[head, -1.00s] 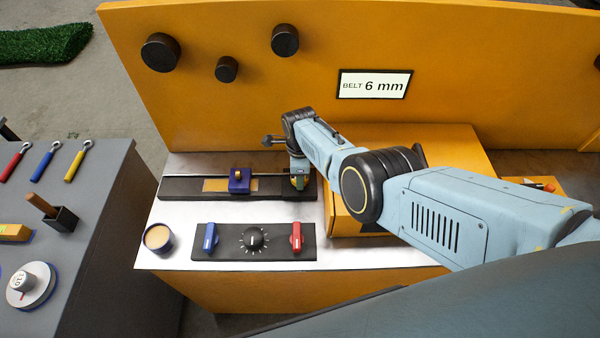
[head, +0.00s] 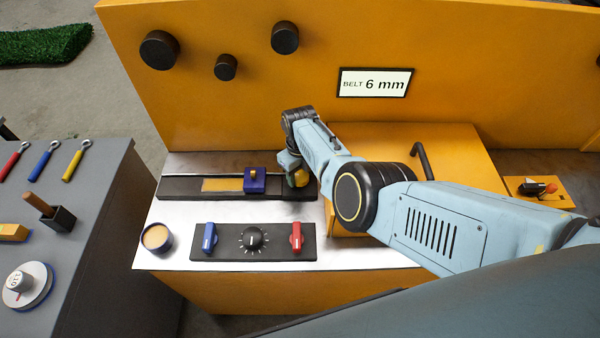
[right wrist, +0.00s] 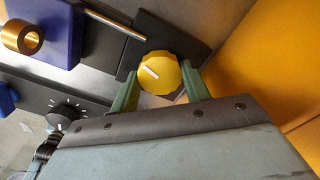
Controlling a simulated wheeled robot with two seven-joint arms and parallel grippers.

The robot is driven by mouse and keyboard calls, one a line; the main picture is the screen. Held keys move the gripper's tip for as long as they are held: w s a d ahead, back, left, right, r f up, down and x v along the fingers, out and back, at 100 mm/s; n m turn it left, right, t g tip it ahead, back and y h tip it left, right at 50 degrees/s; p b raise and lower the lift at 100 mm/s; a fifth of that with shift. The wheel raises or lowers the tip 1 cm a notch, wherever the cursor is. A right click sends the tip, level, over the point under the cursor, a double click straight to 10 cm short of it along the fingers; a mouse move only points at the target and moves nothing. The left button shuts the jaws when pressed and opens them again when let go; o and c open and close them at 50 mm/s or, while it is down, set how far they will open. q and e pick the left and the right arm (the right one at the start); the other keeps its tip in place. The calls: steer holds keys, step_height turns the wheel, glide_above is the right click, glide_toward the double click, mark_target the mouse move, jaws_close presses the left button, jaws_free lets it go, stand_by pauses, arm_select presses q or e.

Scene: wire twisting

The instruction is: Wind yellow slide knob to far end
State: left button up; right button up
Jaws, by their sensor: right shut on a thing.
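The yellow slide knob (head: 301,179) sits at the right end of the dark slide rail (head: 180,188) in the head view, partly covered by my gripper. In the right wrist view the knob (right wrist: 160,73), round with a white pointer line, sits between the two green fingers of my right gripper (right wrist: 160,88). The right gripper is shut on it. In the head view the right gripper (head: 294,170) reaches down over the rail's right end. A blue carriage (head: 255,180) with a brass piece on top stands on the rail, just left of the knob. My left gripper is not in view.
A panel (head: 270,252) in front of the rail carries a blue switch (head: 209,238), a black dial (head: 252,239) and a red switch (head: 296,237). A round cup (head: 157,238) stands at the left. A yellow box (head: 450,150) lies right of the rail.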

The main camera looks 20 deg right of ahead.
mark_target(300, 175)
steer(key=shift+w+m, duration=0.1)
steer(key=shift+m, duration=0.5)
steer(key=shift+r, duration=0.1)
steer(key=o, duration=1)
steer(key=shift+r, duration=0.35)
steer(key=shift+r+p, duration=1.75)
steer(key=shift+r, duration=4.55)
